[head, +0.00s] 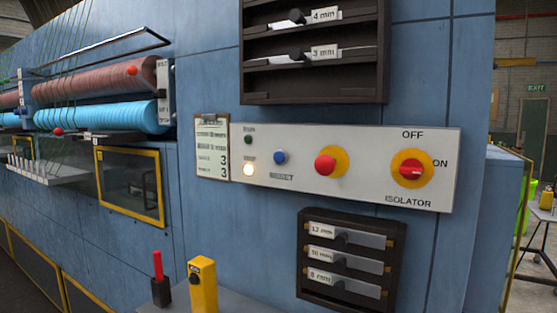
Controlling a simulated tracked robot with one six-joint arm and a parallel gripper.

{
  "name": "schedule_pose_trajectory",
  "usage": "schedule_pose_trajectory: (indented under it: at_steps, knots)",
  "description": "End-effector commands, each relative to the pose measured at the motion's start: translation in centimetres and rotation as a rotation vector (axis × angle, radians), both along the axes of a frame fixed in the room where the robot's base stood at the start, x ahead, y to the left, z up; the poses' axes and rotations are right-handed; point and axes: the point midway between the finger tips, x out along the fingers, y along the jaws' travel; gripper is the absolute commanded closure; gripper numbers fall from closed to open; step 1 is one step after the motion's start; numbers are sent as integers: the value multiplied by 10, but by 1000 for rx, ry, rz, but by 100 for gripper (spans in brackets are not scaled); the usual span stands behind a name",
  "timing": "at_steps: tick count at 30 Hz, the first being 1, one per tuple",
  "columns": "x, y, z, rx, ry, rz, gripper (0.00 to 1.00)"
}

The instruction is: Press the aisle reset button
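The blue reset button (280,157) sits on a pale control panel (380,187) fixed to the blue machine wall. A small label below it appears to read RESET. To its left are a dark green lamp (248,140) and a lit, warm-white lamp (249,170). To its right is a red mushroom button (325,164) on a yellow surround. Further right is a red rotary isolator switch (411,170) on a yellow disc, marked OFF and ON. Nothing covers the blue button. My gripper does not show in the head view.
A clipboard (212,147) hangs left of the panel. Dark tool racks stand above (315,94) and below (353,218) it. A yellow device (202,285) and a red-topped item (157,265) stand on a grey surface at the bottom. Rollers (100,115) lie at left.

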Motion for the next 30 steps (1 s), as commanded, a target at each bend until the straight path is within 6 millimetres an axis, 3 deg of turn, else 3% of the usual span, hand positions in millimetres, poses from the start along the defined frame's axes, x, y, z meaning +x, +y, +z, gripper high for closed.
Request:
schedule_pose_trajectory:
  at_steps: [18, 30]
  knots:
    - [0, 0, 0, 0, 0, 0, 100]
    - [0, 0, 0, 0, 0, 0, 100]
